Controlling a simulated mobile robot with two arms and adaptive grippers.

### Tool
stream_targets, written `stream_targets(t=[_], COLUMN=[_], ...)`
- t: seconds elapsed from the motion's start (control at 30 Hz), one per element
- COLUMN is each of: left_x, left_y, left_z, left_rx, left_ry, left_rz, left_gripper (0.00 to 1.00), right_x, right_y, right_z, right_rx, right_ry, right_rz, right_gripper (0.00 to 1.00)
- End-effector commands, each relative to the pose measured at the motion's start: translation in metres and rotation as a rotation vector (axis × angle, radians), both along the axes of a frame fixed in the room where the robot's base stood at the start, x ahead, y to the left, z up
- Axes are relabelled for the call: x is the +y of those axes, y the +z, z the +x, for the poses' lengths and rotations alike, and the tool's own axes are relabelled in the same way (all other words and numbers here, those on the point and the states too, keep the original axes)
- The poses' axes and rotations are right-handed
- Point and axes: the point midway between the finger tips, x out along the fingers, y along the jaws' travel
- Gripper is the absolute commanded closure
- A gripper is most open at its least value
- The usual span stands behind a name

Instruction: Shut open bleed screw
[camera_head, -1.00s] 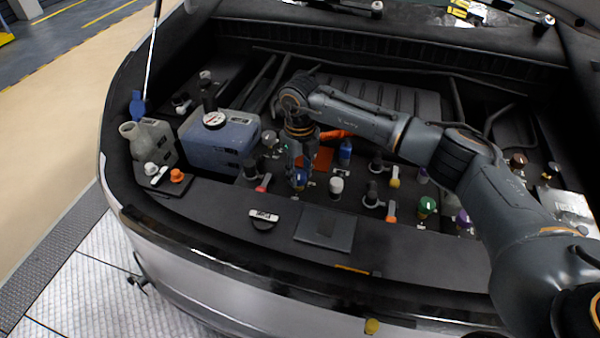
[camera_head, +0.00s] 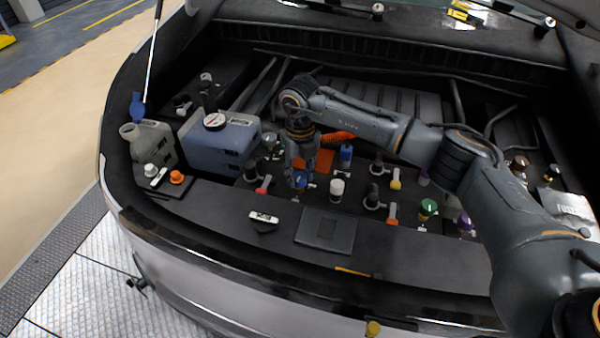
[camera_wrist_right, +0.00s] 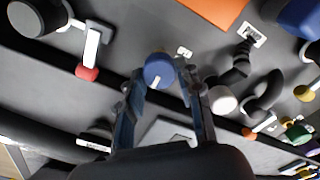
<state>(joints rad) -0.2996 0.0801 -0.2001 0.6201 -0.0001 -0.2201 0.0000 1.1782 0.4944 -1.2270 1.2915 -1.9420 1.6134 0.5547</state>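A blue round knob (camera_head: 300,181) with a white mark, possibly the bleed screw, stands on the dark panel in the engine bay. In the right wrist view the knob (camera_wrist_right: 158,69) lies between the tips of my right gripper (camera_wrist_right: 160,77). The two fingers are apart, one on each side, very close to its edges; whether they touch it I cannot tell. In the head view my right gripper (camera_head: 299,172) points down over the knob and partly covers that area. The words on the small labels are too small to read. My left gripper is not in view.
A white-capped fitting (camera_head: 337,187) stands close right of the knob, and a red-tipped lever (camera_head: 264,184) to its left. An orange plate (camera_head: 320,160) and a blue fitting (camera_head: 346,153) lie behind. A blue-grey tank (camera_head: 222,145) stands left. A flat dark plate (camera_head: 325,230) lies in front.

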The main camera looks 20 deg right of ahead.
Motion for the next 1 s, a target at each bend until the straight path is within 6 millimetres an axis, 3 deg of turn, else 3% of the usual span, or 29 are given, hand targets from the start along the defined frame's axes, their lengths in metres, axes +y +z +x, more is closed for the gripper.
stream_targets(t=[0.03, 0.1, 0.47, 1.0], left_x=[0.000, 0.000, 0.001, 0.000], left_y=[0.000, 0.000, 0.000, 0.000], left_z=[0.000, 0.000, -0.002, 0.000], left_rx=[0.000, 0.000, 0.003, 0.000], left_ry=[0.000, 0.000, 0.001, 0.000], left_rz=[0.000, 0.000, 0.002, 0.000], left_gripper=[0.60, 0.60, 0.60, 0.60], right_x=[0.000, 0.000, 0.000, 0.000], right_y=[0.000, 0.000, 0.005, 0.103], right_z=[0.000, 0.000, 0.001, 0.001], right_rx=[-0.001, -0.001, -0.002, -0.003], right_ry=[-0.001, -0.001, 0.001, 0.000], right_rz=[0.000, 0.000, 0.001, 0.001], right_gripper=[0.53, 0.43, 0.43, 0.43])
